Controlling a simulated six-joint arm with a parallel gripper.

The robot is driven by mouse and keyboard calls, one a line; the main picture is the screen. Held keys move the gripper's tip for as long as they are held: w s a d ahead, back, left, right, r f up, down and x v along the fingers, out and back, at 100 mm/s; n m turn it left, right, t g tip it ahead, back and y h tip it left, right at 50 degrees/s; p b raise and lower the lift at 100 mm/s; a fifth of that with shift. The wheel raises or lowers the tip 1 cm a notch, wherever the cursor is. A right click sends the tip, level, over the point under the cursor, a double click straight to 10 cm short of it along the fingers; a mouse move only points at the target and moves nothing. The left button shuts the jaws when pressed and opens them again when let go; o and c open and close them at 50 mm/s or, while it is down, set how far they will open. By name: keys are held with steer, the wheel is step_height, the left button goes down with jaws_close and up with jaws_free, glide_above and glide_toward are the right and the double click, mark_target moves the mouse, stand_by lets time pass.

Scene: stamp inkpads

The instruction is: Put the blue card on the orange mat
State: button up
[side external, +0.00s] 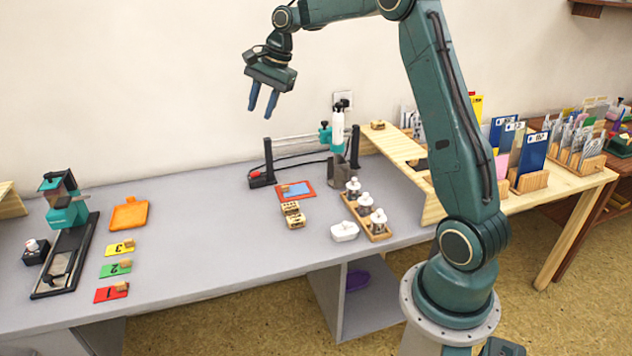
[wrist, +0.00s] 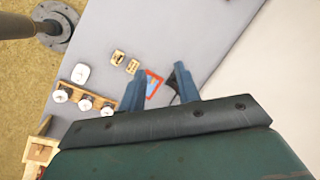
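A small blue card (side external: 296,189) lies on a red-bordered tray on the grey table, near the middle in the side view. In the wrist view the blue card (wrist: 152,87) shows between my fingers, far below, partly hidden by the left finger. The orange mat (side external: 129,215) lies flat at the left of the table in the side view; I do not see it in the wrist view. My gripper (side external: 262,111) is high above the table, up and left of the card in the side view. Its two fingers stand apart with nothing between them.
Wooden stamps (side external: 293,214), a white dish (side external: 344,231) and a wooden rack of white-topped bottles (side external: 366,216) stand near the card. A black-and-teal press (side external: 66,230) and numbered cards (side external: 114,268) flank the mat. A post (side external: 268,161) rises behind the card.

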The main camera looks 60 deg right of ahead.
steer(key=s+a+r+n+t+h, duration=0.1)
steer(key=s+a+r+n, duration=0.3)
steer(key=s+a, duration=0.4)
steer(key=s+a+r+n, duration=0.4)
steer(key=s+a+n, duration=0.1)
steer(key=s+a, duration=0.2)
steer(key=s+a+f+n, duration=0.2)
steer(key=s+f+n, duration=0.1)
steer(key=s, duration=0.5)
steer(key=s+a+f+n+t, duration=0.1)
steer(key=s+a+f+n, duration=0.1)
steer(key=s+n, duration=0.3)
steer(key=s+f, duration=0.1)
steer(key=s, duration=0.3)
steer(key=shift+s+h, duration=0.2)
steer(key=shift+h, duration=0.2)
